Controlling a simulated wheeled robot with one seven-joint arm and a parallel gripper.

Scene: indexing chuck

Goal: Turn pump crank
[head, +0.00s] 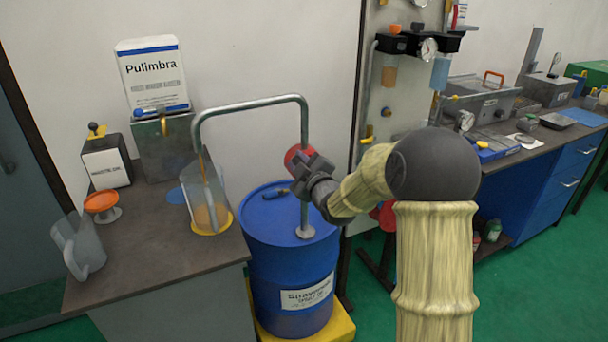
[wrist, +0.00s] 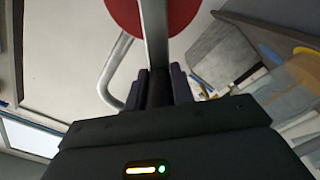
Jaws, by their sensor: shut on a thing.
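A blue drum (head: 288,262) stands on a yellow base, with a metal pump pipe (head: 250,103) rising from its lid and bending over left to a spout. The red round pump body (head: 293,157) sits on the upright pipe and is partly hidden by my gripper (head: 312,172). In the wrist view my gripper (wrist: 160,88) is shut around a dark grip, which I take as the crank handle (wrist: 160,80), just beside the red pump body (wrist: 168,14). The crank arm itself is hard to make out. A clear jug (head: 205,205) with amber liquid stands under the spout, with a brownish streak above it.
The jug stands on a yellow disc (head: 225,222) on the left bench (head: 150,235). An empty jug (head: 80,247), an orange-topped stand (head: 101,202) and a Pulimbra container (head: 155,75) are also there. A panel with gauges (head: 428,48) and a blue workbench (head: 560,170) stand right.

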